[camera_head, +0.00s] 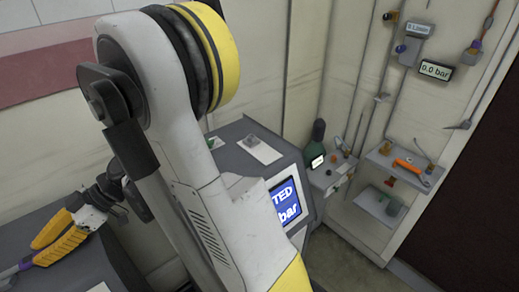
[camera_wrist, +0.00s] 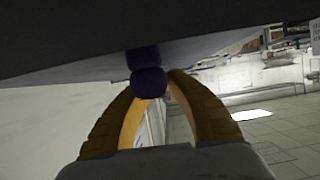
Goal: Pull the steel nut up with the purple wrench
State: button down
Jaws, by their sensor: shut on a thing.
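My gripper (camera_head: 37,254) is at the lower left of the head view, over a dark grey cabinet, with its yellow fingers pointing left. In the wrist view my gripper (camera_wrist: 152,84) has its curved yellow fingers closed at the tips on a purple piece, the purple wrench (camera_wrist: 148,82). A dark grey surface covers the top of that view, right by the wrench. In the head view a thin purple and grey part of the wrench (camera_head: 12,270) sticks out beyond the fingertips toward the left edge. I cannot make out the steel nut in either view.
A dark grey cabinet (camera_head: 95,262) stands below my gripper. A console with a blue screen (camera_head: 286,202) stands at the middle, partly behind my arm. Floor is clear before the shelves.

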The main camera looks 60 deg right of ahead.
aim_at(41, 251)
notch_tip(41, 251, up, 6)
jog(key=p, duration=0.4)
dwell(0.3)
